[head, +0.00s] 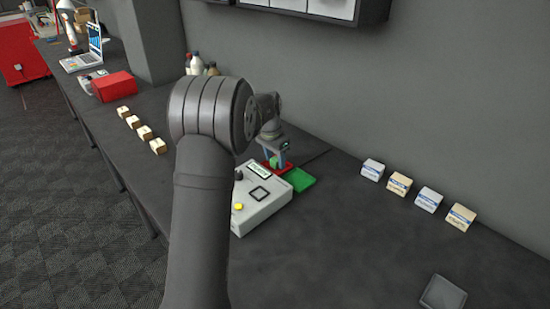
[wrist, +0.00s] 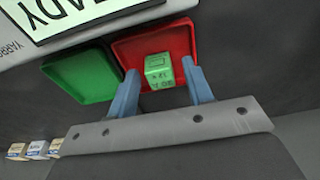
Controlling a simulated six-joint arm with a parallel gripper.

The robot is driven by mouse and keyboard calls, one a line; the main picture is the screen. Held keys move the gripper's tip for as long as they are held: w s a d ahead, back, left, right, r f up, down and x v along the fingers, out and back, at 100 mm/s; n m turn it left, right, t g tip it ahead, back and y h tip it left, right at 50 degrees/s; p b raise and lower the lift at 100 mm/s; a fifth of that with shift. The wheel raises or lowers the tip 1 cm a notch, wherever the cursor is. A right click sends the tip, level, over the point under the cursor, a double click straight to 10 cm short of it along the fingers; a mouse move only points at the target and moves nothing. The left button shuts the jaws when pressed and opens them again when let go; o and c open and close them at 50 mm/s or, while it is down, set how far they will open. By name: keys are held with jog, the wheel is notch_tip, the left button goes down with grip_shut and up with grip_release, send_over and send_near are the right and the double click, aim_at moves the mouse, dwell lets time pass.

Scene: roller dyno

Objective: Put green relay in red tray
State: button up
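The green relay (wrist: 159,70) is a small green block with dark marks on its face. In the wrist view it appears inside the red tray (wrist: 180,38), near the tray's edge. The red tray also shows in the head view (head: 286,165), partly hidden by my gripper. My gripper (wrist: 160,68) has its two blue fingers on either side of the relay, with a visible gap at each side. It is open and not clamped on the relay. In the head view my gripper (head: 275,161) is over the red tray.
A green tray (wrist: 82,76) lies beside the red tray and looks empty. A grey tester box (head: 262,208) with a screen and yellow button stands close by. Several labelled boxes (head: 428,199) sit to the right, with a grey tray (head: 443,293) at the front right.

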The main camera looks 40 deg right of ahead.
aim_at(276, 158)
jog(key=shift+r, duration=0.1)
notch_tip(276, 158, up, 12)
jog(key=a, duration=0.1)
jog(key=shift+a, duration=0.4)
jog(key=f, duration=0.4)
jog(key=d+f, duration=0.1)
jog(key=f, duration=0.7)
jog(key=shift+d+f, duration=0.2)
jog(key=shift+d, duration=0.2)
notch_tip(276, 158, up, 3)
jog(key=shift+f, duration=0.1)
jog(key=shift+r, duration=0.7)
